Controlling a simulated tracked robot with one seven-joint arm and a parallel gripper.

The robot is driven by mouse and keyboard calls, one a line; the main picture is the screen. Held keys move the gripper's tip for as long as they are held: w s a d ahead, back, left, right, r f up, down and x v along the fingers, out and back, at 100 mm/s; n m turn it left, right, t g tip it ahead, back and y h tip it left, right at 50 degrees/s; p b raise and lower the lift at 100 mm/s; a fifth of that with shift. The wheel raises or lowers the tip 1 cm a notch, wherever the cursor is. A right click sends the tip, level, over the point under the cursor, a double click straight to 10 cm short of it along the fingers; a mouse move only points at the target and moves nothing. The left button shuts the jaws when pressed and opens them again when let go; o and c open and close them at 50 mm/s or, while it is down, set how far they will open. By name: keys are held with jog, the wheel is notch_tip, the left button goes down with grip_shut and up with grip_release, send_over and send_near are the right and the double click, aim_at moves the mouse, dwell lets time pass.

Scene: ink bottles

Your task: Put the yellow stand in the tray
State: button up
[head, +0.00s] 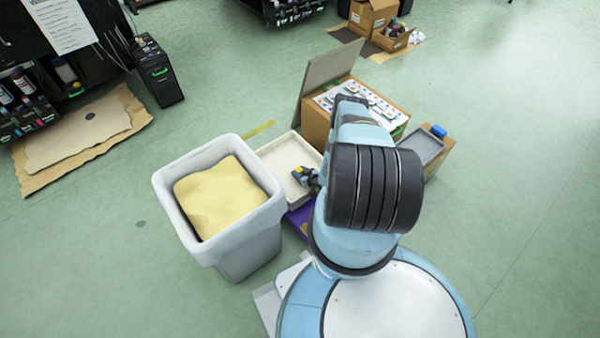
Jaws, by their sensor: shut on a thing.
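My gripper (303,175) is at the right side of the cream tray (272,150), partly hidden by my own arm. It is shut on a small yellow thing (298,170), which looks like the yellow stand. The yellow thing shows over the tray's floor; whether it touches the floor I cannot tell. The cream tray is shallow with a raised rim, and its bare floor shows around the gripper. A purple surface (298,216) shows below the tray's front right corner.
A grey bin (240,250) with a yellowish filling stands left of the tray. An open box (315,125) with a raised lid and small bottles stands behind. A grey tray (425,150) and a blue item (438,131) are at the right.

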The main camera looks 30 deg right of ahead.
jog(key=o, duration=1.1)
jog(key=shift+f, duration=0.1)
